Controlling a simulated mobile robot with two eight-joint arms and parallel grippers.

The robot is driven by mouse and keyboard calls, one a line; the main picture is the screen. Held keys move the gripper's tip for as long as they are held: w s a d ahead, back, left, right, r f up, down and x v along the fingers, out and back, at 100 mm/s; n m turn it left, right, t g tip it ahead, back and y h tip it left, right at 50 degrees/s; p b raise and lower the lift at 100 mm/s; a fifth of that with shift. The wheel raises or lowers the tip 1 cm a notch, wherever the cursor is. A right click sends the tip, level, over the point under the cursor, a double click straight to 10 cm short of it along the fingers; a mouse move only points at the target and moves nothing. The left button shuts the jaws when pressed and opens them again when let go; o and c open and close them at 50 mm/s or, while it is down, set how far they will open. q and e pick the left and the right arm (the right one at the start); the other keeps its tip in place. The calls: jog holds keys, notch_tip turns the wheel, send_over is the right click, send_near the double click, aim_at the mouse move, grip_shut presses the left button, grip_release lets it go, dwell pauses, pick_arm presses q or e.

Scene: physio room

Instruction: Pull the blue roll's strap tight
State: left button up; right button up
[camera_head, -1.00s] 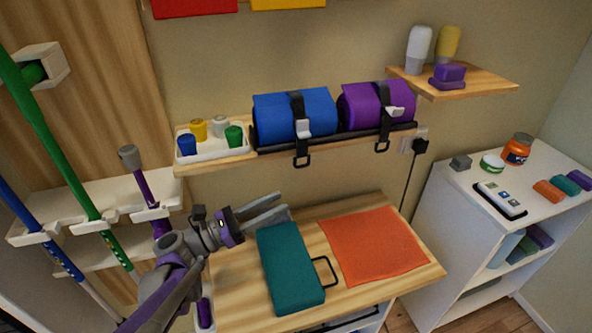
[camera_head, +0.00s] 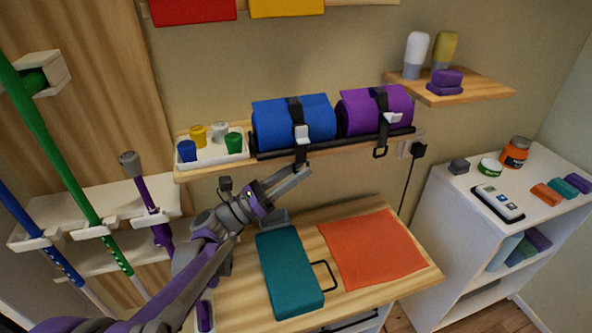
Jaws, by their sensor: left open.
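The blue roll (camera_head: 275,122) lies on the wall shelf, left of the purple roll (camera_head: 360,112). A black strap (camera_head: 295,110) with a pale buckle (camera_head: 301,133) runs over its front. The strap's hanging end reaches below the shelf edge, and its lower part is hidden behind my left gripper's fingers. My left gripper (camera_head: 296,181) is open, just below the shelf and under the buckle, with its fingertips at the strap's lower end. I cannot tell whether the strap end is between the fingers. My right gripper is not in view.
A white tray (camera_head: 212,161) with several coloured cups stands left of the rolls. Below lies a wooden top with a teal block (camera_head: 290,275) and an orange cloth (camera_head: 371,248). The purple roll's strap loop (camera_head: 380,152) hangs to the right.

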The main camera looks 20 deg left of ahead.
pick_arm(q)
grip_shut()
dwell(1.5)
